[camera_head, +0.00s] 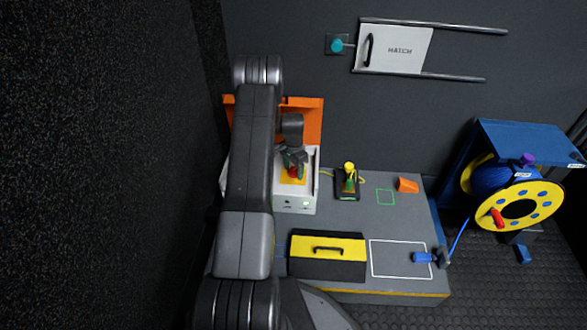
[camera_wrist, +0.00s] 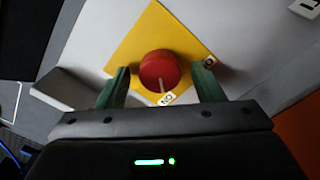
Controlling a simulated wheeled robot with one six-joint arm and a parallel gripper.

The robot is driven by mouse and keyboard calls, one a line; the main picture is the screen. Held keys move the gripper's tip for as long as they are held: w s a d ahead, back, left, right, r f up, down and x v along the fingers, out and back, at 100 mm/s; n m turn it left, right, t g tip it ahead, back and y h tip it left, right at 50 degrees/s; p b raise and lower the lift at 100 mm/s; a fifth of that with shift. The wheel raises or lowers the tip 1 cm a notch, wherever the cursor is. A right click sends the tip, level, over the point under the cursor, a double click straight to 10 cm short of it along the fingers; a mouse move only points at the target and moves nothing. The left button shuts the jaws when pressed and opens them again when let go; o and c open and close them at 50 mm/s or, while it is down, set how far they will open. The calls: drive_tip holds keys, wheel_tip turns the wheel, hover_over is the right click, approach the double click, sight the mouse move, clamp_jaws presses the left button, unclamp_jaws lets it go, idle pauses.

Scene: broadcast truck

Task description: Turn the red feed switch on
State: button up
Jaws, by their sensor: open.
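The red feed switch is a round red knob (camera_wrist: 160,68) on a yellow plate (camera_wrist: 150,33), seen close up in the wrist view. A white line on the knob points down toward a small label (camera_wrist: 166,98) that appears to read ON upside down. A second label (camera_wrist: 209,61) sits to the right, partly behind a finger. My gripper (camera_wrist: 160,76) is open, with one green finger on each side of the knob; contact cannot be told. In the head view my gripper (camera_head: 294,160) is over the red knob (camera_head: 293,173) on the white box (camera_head: 297,205).
A black device with a yellow knob (camera_head: 349,168) stands right of the white box. A black and yellow case (camera_head: 327,257) lies in front. An orange panel (camera_head: 309,117) rises behind. A cable reel (camera_head: 510,205) and a wall hatch (camera_head: 398,50) are farther right.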

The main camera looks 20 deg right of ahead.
sight(294, 170)
wheel_tip(294, 170, up, 14)
drive_tip(key=p, duration=0.4)
drive_tip(key=shift+f, duration=0.15)
wheel_tip(294, 170, down, 14)
drive_tip(key=b, duration=0.4)
idle(0.4)
